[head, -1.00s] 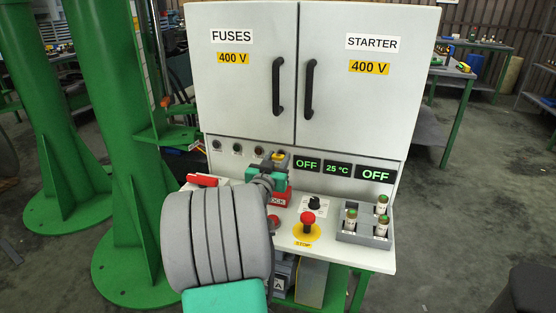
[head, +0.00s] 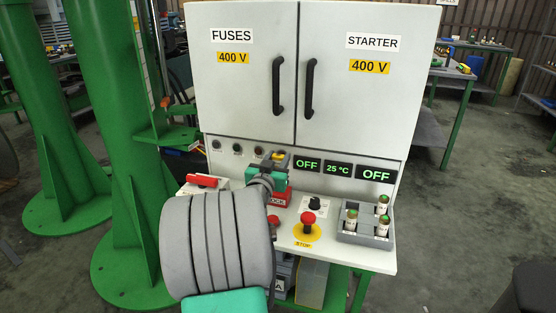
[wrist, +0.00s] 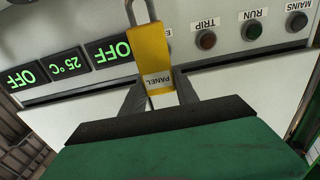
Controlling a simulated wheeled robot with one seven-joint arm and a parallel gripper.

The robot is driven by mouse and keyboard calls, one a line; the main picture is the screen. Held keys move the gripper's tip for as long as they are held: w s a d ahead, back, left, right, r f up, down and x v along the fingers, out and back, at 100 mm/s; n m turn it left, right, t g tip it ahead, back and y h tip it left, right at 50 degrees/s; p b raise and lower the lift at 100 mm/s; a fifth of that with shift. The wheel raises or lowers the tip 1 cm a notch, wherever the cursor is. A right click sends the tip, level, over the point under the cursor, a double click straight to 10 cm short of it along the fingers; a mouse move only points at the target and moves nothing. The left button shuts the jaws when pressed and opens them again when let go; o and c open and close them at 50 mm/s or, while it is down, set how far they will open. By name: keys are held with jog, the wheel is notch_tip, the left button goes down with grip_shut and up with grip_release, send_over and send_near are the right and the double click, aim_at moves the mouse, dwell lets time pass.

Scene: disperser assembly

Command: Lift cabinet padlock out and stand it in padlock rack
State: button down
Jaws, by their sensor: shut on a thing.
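The yellow padlock (wrist: 153,62), labelled PANEL, is gripped between the dark fingers of my gripper (wrist: 158,95). In the wrist view its metal shackle points away from the fingers and is cut off by the top edge. In the head view only a small yellow part of the padlock (head: 278,156) shows, beyond my gripper (head: 276,166), near the lower front of the cabinet (head: 240,110). I cannot tell whether the shackle touches anything. A red block with white lettering (head: 282,197) stands on the shelf just below my gripper, partly hidden; I cannot tell whether it is the padlock rack.
A red switch handle (head: 202,180) is at the left. A green column (head: 125,130) stands left of the cabinet.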

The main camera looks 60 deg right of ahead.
jog(key=shift+f+b, duration=2.25)
jog(key=shift+b, duration=0.3)
jog(key=c, duration=0.8)
grip_release()
jog(key=shift+c, duration=0.2)
jog(key=s+a, duration=0.1)
jog(key=a, duration=0.6)
jog(key=shift+a, duration=0.35)
